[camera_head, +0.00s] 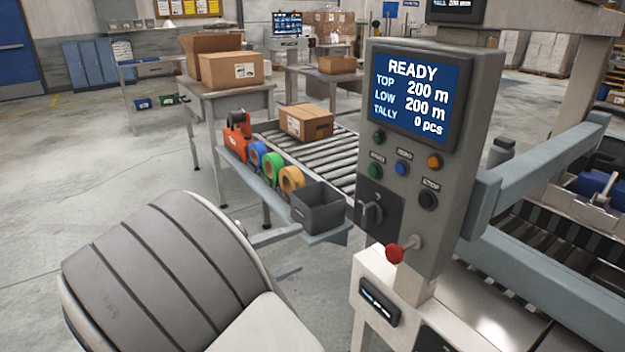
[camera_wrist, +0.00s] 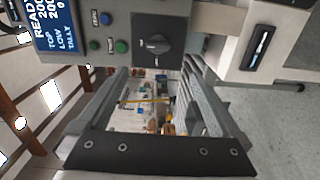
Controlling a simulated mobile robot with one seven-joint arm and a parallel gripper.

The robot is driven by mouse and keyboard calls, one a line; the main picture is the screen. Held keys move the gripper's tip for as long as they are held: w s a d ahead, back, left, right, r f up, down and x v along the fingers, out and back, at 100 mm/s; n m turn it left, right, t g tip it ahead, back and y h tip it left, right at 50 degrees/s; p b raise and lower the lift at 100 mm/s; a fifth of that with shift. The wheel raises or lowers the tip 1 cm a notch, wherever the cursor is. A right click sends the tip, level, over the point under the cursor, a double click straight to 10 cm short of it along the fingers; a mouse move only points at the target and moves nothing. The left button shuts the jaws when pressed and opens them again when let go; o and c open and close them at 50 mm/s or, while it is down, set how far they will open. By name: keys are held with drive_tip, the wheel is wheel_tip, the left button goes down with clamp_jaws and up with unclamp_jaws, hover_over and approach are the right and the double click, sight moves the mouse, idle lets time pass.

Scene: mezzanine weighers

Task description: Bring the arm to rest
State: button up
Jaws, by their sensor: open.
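My gripper (camera_wrist: 155,73) shows in the wrist view as two pale grey fingers spread apart above a dark bolted bar. It is open, and I see nothing held between the fingers. The grey control panel (camera_wrist: 153,38), with its black rotary knob, is just beyond the fingers in that view. In the head view the same control panel (camera_head: 384,165) stands upright right of centre, its screen reading READY. I cannot make out the gripper in the head view. Whether the fingers touch the panel is not clear.
A red knob (camera_head: 394,253) sticks out below the panel. Left of it are a grey bin (camera_head: 318,210), tape rolls (camera_head: 273,168), an orange tape dispenser (camera_head: 236,138) and a roller conveyor (camera_head: 340,150) bearing a carton (camera_head: 306,122). Blue-grey rails (camera_head: 545,165) lie right. Open floor lies left.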

drive_tip(key=s+d+r+m+g+y, duration=0.1)
drive_tip(key=s+d+m+g+y, duration=0.25)
drive_tip(key=d+g, duration=0.85)
drive_tip(key=s+d+r+m+t+y, duration=0.4)
drive_tip(key=s+d+t+y, duration=0.2)
drive_tip(key=s+d+y, duration=0.65)
wheel_tip(320, 180, up, 22)
drive_tip(key=s+a+h+p, duration=0.1)
drive_tip(key=s+a+p, duration=0.1)
drive_tip(key=p, duration=1.9)
drive_tip(key=shift+a+f+t+h, duration=0.2)
drive_tip(key=shift+t+h, duration=0.2)
